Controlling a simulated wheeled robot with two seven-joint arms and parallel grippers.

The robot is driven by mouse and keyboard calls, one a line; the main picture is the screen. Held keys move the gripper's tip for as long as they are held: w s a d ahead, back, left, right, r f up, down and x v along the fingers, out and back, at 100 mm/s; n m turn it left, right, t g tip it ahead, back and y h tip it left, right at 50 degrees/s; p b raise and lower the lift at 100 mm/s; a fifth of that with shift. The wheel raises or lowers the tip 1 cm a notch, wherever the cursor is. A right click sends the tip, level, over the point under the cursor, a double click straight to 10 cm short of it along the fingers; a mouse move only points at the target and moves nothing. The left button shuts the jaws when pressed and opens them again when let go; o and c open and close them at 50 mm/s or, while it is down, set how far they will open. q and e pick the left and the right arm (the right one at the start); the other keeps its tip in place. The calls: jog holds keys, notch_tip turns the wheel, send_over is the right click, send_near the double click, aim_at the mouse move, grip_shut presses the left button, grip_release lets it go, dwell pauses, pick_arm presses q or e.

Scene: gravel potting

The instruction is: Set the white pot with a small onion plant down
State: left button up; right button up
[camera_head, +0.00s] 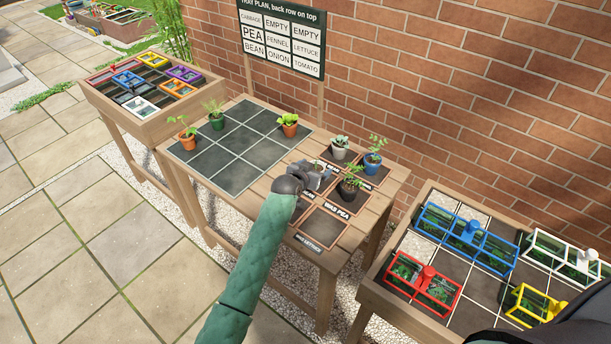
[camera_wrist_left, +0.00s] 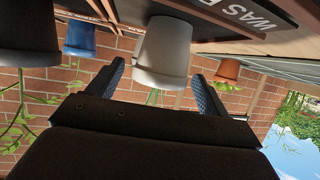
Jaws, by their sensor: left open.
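The white pot (camera_wrist_left: 162,52) shows in the left wrist view, which is upside down. It appears to stand upright on a dark square, with thin green shoots just showing past its rim. My left gripper (camera_head: 318,177) is open, its fingers on either side of the pot, with gaps visible. In the head view the gripper hides most of the pot. I cannot tell exactly how its base meets the square. My right gripper is not in view.
Nearby stand a pale pot (camera_head: 340,153), a blue pot (camera_head: 373,164) and a dark pot (camera_head: 350,193). A front square (camera_head: 325,228) is empty. The tiled mat (camera_head: 232,150) has pots at its edges and a clear middle. A brick wall (camera_head: 440,75) rises behind.

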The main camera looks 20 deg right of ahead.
pick_arm(q)
jog(key=b+v, duration=0.2)
jog(key=v, duration=0.9)
jog(key=shift+b, duration=0.3)
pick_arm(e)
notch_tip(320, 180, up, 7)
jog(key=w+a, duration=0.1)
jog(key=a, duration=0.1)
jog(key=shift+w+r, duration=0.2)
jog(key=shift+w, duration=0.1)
